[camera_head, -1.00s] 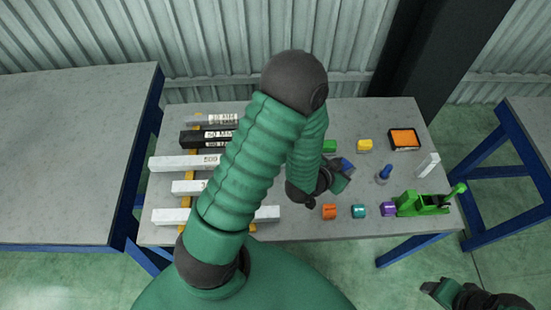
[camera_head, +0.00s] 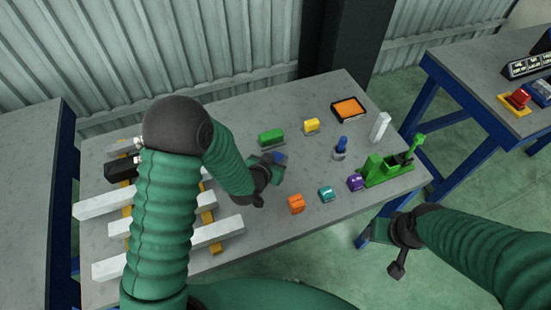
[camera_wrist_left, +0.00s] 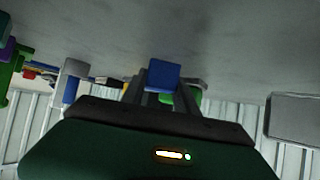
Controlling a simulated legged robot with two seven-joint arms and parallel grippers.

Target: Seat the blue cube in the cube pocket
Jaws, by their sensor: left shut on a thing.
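The blue cube (camera_head: 279,157) is at my left gripper (camera_head: 273,167), which is over the middle of the grey table. In the left wrist view, the blue cube (camera_wrist_left: 164,75) sits between the fingers of my left gripper (camera_wrist_left: 160,92), shut on it. The height of the cube above the table is hard to judge. My right gripper (camera_head: 398,262) hangs in front of the table's right front edge, away from the objects. Its finger opening is too small and dark to tell. I cannot pick out the cube pocket in these views.
Orange (camera_head: 296,204), teal (camera_head: 327,193) and purple (camera_head: 355,183) blocks line the front, beside a green fixture (camera_head: 388,168). Behind are green (camera_head: 271,137) and yellow (camera_head: 311,125) blocks, a blue-topped piece (camera_head: 341,145) and an orange tray (camera_head: 348,109). White bars (camera_head: 103,203) lie left.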

